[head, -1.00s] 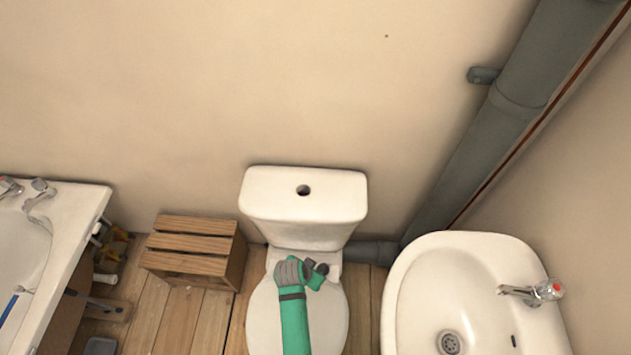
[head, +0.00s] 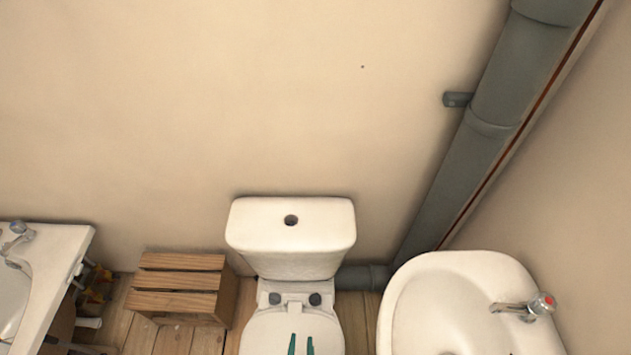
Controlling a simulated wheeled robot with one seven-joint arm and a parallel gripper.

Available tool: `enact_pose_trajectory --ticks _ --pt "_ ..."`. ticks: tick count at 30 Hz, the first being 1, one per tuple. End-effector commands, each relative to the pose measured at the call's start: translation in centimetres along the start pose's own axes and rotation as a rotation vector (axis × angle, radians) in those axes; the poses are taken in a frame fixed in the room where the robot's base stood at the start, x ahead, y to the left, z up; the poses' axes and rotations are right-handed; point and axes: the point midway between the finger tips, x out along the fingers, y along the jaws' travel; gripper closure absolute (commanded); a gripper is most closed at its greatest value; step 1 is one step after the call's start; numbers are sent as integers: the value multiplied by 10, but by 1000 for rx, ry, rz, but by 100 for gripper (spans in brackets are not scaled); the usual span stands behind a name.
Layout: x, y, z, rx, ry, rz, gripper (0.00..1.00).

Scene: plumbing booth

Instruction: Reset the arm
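The tips of my gripper (head: 301,345) show at the bottom edge of the head view as two slim green fingers. They are apart, with white toilet surface visible between them and nothing held. They appear over the closed toilet lid (head: 265,335); their height above it cannot be told. The rest of my gripper and arm is below the picture.
The white toilet cistern (head: 291,235) stands against the beige wall. A wooden crate (head: 180,280) is to its left, then a bathtub (head: 62,255). A washbasin (head: 430,290) is at the right, below a grey pipe (head: 455,165).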

Motion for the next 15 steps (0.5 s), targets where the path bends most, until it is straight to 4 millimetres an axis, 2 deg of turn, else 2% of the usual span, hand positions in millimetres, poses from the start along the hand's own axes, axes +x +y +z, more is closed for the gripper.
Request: enact_pose_trajectory --ticks 1,9,15 --pt "-20 2 -2 -16 32 -10 71" --pt "-120 9 -48 -123 255 -43 71" --pt "-184 11 -87 -197 398 -41 71"
